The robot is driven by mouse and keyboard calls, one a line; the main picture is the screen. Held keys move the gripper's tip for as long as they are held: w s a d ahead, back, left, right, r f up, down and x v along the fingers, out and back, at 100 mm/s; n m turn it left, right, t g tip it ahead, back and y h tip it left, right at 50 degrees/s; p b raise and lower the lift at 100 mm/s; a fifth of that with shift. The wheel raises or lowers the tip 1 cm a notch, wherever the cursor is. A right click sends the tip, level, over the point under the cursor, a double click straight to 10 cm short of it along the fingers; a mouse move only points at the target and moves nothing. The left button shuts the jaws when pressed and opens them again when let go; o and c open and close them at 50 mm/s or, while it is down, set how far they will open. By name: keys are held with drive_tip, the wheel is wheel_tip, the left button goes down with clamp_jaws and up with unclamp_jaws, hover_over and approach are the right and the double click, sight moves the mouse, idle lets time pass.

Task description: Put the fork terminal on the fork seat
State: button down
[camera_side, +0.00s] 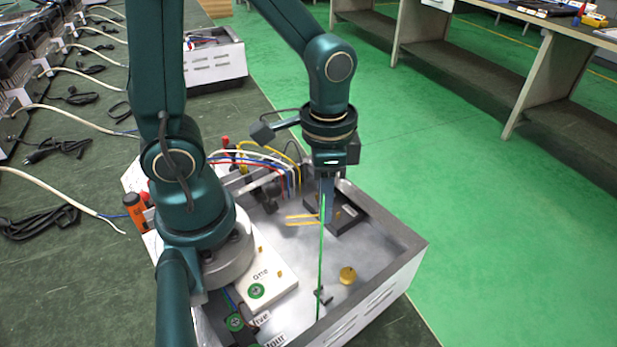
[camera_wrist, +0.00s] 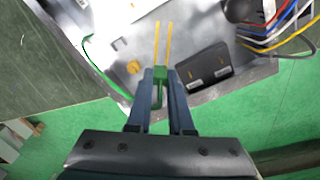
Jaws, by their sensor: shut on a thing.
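The fork terminal is a green body (camera_wrist: 160,75) with two long, parallel yellow prongs (camera_wrist: 163,42) in the wrist view. My gripper (camera_wrist: 160,84) is shut on the green body, with one finger on each side. In the side view my gripper (camera_side: 327,205) points down over the metal box, and the prongs (camera_side: 301,220) stick out to the left, apparently above its floor. A green wire (camera_side: 321,262) hangs from the gripper area toward the front. A dark block (camera_side: 349,220) sits just right of my gripper; I cannot tell whether it is the fork seat.
The grey metal box (camera_side: 405,262) has raised walls. A yellow knob (camera_side: 347,275) stands on its floor. Coloured wires (camera_side: 262,158) arch at the back left. A white panel (camera_side: 270,268) with a green marker lies at the left. Bare floor shows around the knob.

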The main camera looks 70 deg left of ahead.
drive_tip(key=m, duration=0.4)
drive_tip(key=shift+d+f, duration=0.1)
drive_tip(key=shift+d, duration=0.1)
drive_tip(key=m, duration=2.5)
approach(323, 297)
drive_tip(key=shift+w+f, duration=0.1)
drive_tip(key=shift+f, duration=2.7)
drive_tip(key=shift+f, duration=0.25)
